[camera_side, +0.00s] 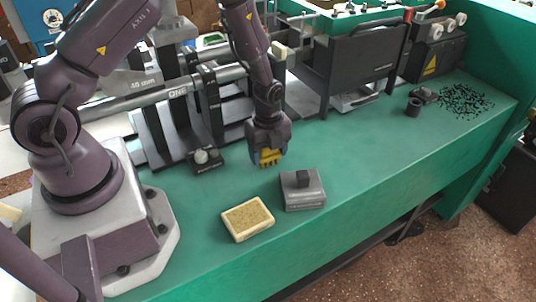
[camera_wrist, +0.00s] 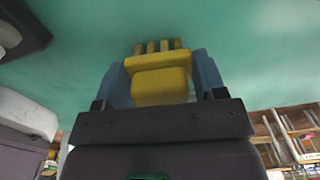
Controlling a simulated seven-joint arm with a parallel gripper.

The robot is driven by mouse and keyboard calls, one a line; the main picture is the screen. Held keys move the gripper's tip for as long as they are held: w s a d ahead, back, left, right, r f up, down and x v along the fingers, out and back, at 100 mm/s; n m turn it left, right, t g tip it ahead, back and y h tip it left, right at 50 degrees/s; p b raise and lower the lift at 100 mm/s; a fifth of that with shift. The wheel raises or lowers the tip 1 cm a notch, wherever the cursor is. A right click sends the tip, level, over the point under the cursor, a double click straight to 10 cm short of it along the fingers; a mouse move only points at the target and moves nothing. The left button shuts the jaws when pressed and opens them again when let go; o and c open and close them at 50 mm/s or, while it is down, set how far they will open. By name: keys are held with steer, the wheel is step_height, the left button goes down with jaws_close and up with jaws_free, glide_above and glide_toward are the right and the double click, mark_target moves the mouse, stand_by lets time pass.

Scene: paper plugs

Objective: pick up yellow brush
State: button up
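The yellow brush (camera_side: 269,157) is between the fingers of my gripper (camera_side: 268,152), above the green bench top. In the wrist view the yellow brush (camera_wrist: 160,82) sits between the two blue fingers of my gripper (camera_wrist: 160,80), which press on its sides. Several short yellow prongs on it point away from the gripper. A small gap to the bench seems to show below it, but its height is hard to judge.
A grey block with a dark knob (camera_side: 302,188) stands just right of and in front of my gripper. A pale tan sponge-like block (camera_side: 248,218) lies nearer the front edge. A dark block with light knobs (camera_side: 206,160) is at left. Black machine frames stand behind.

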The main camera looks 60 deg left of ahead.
steer(key=c, duration=0.4)
steer(key=shift+r, duration=0.1)
steer(key=shift+r, duration=0.6)
steer(key=shift+s+d+r, duration=0.25)
steer(key=shift+s+r, duration=1.7)
steer(key=shift+s, duration=0.35)
steer(key=shift+s+d+r, duration=0.3)
steer(key=shift+s+r, duration=1.6)
steer(key=shift+s, duration=0.45)
steer(key=shift+s+d+r, duration=0.25)
steer(key=shift+s+r, duration=1.7)
steer(key=shift+s, duration=0.35)
steer(key=shift+o, duration=1.1)
steer(key=shift+c, duration=0.5)
